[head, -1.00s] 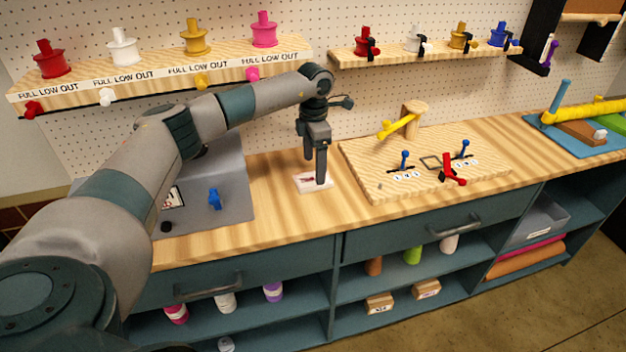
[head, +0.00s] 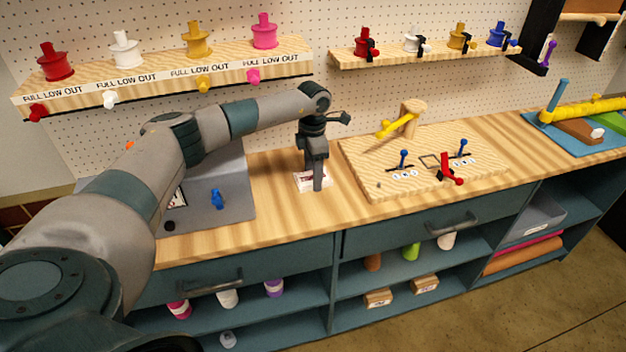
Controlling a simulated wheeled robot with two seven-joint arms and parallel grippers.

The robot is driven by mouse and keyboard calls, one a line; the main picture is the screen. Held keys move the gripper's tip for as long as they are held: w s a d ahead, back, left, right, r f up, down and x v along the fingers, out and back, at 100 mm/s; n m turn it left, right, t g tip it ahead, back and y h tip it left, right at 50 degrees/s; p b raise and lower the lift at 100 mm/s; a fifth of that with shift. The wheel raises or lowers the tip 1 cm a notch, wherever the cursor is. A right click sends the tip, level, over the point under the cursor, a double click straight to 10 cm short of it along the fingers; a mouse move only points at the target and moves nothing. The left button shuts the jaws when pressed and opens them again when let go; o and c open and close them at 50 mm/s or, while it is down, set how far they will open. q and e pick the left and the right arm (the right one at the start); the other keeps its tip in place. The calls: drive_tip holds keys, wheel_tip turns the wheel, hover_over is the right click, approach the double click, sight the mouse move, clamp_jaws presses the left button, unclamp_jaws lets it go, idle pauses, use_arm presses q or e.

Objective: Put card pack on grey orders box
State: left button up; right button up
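The card pack (head: 303,183), small and white with a dark red print, lies on the wooden counter left of the board, partly hidden by my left gripper. My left gripper (head: 314,184) points straight down at the pack, its fingers overlapping it in the picture. I cannot tell if the fingers have closed on it. A grey box (head: 533,223) with a small label on its front stands in the right shelf bay; the label is too small to read. My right gripper is out of view.
A wooden board (head: 375,185) with blue and red levers lies right of the pack. A grey sloped unit (head: 232,190) with a blue knob stands to the left. Rolled pink and orange items (head: 525,258) lie under the grey box. Counter between unit and pack is clear.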

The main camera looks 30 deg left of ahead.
use_arm(q)
drive_tip(key=c, duration=0.6)
drive_tip(key=shift+r, duration=0.1)
drive_tip(key=shift+r+b, duration=0.6)
drive_tip(key=shift+r, duration=0.15)
wheel_tip(320, 180, up, 2)
drive_tip(key=shift+d+r+b, duration=0.1)
drive_tip(key=shift+r+b, duration=0.1)
drive_tip(key=shift+b, duration=0.5)
use_arm(e)
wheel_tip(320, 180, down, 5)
drive_tip(key=b, duration=0.3)
use_arm(q)
drive_tip(key=shift+s+d+r+b, duration=0.15)
drive_tip(key=shift+s+d+r, duration=0.9)
drive_tip(key=shift+d, duration=0.65)
drive_tip(key=shift+s+d+r+b, duration=0.15)
drive_tip(key=shift+s+d+r, duration=0.55)
drive_tip(key=shift+d+r, duration=0.85)
drive_tip(key=shift+s+d+r+b, duration=0.15)
drive_tip(key=shift+s+d+r, duration=0.75)
drive_tip(key=shift+d, duration=1)
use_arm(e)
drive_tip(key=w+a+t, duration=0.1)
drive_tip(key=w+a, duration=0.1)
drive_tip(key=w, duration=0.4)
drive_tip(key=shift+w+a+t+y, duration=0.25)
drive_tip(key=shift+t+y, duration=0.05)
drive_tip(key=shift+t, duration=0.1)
